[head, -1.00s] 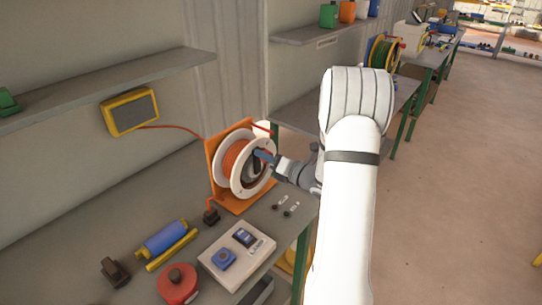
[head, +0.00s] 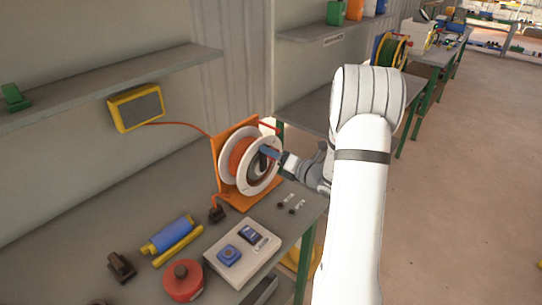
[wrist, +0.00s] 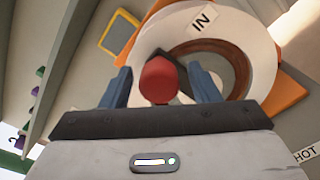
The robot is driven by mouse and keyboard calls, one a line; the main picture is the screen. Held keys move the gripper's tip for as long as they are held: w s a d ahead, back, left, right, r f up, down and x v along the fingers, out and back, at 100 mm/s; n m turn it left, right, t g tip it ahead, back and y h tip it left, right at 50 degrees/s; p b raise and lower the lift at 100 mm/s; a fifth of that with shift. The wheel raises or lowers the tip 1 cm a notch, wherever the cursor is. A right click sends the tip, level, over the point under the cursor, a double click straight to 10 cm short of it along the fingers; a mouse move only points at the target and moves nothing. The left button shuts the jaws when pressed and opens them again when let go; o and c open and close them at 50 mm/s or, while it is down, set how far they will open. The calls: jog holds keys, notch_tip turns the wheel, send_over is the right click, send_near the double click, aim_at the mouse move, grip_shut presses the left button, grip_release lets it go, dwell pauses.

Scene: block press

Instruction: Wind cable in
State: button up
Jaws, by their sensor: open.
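The cable reel (head: 250,162) stands on the workbench in an orange frame (head: 238,201), with white flanges and orange cable wound on it. In the wrist view the reel's white flange (wrist: 258,62) carries a label reading "IN" (wrist: 203,20). A red knob (wrist: 159,79) sits between the two blue fingers of my gripper (wrist: 163,88). In the head view my gripper (head: 268,154) is at the reel's face.
A yellow-framed grey box (head: 136,107) hangs below a shelf (head: 130,82). On the bench are a grey control box with a blue button (head: 240,252), a red round object (head: 183,281), a blue roller (head: 171,234) and a dark plug (head: 217,214).

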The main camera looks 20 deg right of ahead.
jog(key=b+v, duration=0.1)
jog(key=v, duration=0.6)
jog(key=shift+s+d+b, duration=0.2)
jog(key=shift+s+b, duration=0.15)
jog(key=shift+b, duration=0.05)
